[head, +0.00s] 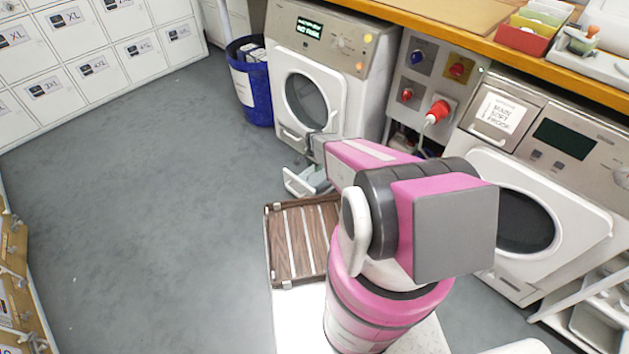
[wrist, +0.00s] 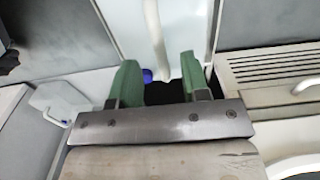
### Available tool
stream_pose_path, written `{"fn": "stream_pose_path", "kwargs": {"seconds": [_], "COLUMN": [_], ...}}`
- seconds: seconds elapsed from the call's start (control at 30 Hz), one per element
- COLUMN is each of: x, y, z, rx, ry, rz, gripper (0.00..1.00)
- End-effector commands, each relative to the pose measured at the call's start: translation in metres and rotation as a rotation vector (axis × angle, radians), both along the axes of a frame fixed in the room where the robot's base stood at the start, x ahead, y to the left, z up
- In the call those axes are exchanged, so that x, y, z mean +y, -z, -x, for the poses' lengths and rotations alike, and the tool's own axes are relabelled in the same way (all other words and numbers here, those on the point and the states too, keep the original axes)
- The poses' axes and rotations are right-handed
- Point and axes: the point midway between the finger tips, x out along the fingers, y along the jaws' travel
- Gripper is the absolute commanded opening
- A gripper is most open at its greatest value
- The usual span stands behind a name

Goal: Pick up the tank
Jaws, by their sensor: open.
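A pale, smooth body with a white upright bar handle, which looks like the tank (wrist: 185,28), fills the upper middle of the wrist view. My gripper (wrist: 158,60) is open, its two green fingers apart on either side of the handle's lower end. The picture does not show whether they touch it. A small blue part (wrist: 147,76) shows between the fingers, beside the left one. In the head view my arm hides most of the gripper. A pale piece with a handle (head: 298,183) is low in front of the left machine; I cannot tell whether it is the tank.
A white front-loading machine (head: 307,92) stands behind my arm, with a blue bin (head: 251,85) at its left. A slatted wooden board (head: 292,244) lies below my arm. Another machine (head: 530,220) stands at right. The grey floor (head: 150,210) at left is clear.

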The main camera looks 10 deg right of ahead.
Motion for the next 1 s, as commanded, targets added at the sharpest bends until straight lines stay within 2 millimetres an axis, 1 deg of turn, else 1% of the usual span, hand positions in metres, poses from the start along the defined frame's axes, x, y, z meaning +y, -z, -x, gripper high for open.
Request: {"fn": "stream_pose_path", "kwargs": {"seconds": [0.03, 0.2, 0.3, 0.53, 0.57, 0.6, 0.67, 0.7, 1.0], "x": [0.000, -0.001, -0.001, -0.001, -0.001, -0.001, -0.001, -0.001, -0.001], "y": [0.008, 0.033, 0.042, 0.043, 0.043, 0.043, 0.043, 0.043, 0.043], "z": [-0.002, -0.003, -0.002, -0.001, -0.001, -0.001, -0.001, -0.001, -0.001], "rx": [0.001, 0.002, 0.000, 0.000, 0.000, 0.000, 0.000, 0.000, 0.000], "ry": [0.000, 0.000, 0.000, -0.001, -0.001, -0.001, -0.001, -0.001, -0.001], "rz": [0.001, 0.000, 0.000, 0.000, 0.000, 0.000, 0.000, 0.000, 0.000], "gripper": [0.42, 0.42, 0.42, 0.42, 0.36, 0.23, 0.03, 0.00, 0.00]}}
